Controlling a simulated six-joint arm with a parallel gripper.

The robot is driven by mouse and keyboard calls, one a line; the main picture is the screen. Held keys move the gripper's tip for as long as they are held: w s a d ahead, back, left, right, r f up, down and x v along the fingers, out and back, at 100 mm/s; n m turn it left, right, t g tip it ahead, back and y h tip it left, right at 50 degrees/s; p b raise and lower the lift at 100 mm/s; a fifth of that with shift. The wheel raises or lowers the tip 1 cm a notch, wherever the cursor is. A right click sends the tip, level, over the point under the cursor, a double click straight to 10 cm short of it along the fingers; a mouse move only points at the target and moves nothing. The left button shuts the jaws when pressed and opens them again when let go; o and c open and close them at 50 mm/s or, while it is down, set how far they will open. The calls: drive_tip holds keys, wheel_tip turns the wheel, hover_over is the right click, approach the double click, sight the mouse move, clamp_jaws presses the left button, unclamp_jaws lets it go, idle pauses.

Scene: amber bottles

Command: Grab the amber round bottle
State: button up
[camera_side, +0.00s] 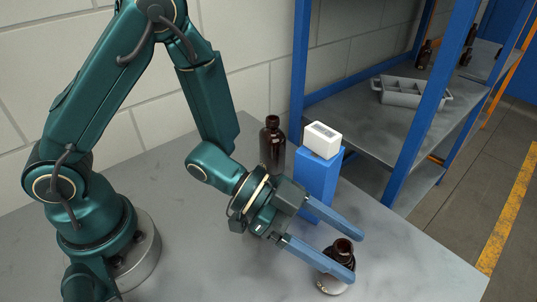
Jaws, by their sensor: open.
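An amber bottle (342,249) with an open round neck and a pale label low on its body stands near the front right of the grey table. My gripper (358,255) is open, with its two long blue fingers pointing right. The near finger crosses in front of this bottle and hides part of its body. The far finger passes behind the bottle, so the neck shows between the two. I cannot tell whether either finger touches it. A second, taller amber bottle (272,143) with a dark cap stands upright farther back, behind my gripper.
A blue block (317,180) stands behind the far finger with a white box (322,140) on top. A blue-framed shelf at the right holds a grey divided tray (405,94) and small dark bottles (424,55). The table (420,262) is clear right of the fingers.

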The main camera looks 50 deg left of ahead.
drive_tip(key=shift+x, duration=1.75)
clamp_jaws()
drive_tip(key=shift+r, duration=0.1)
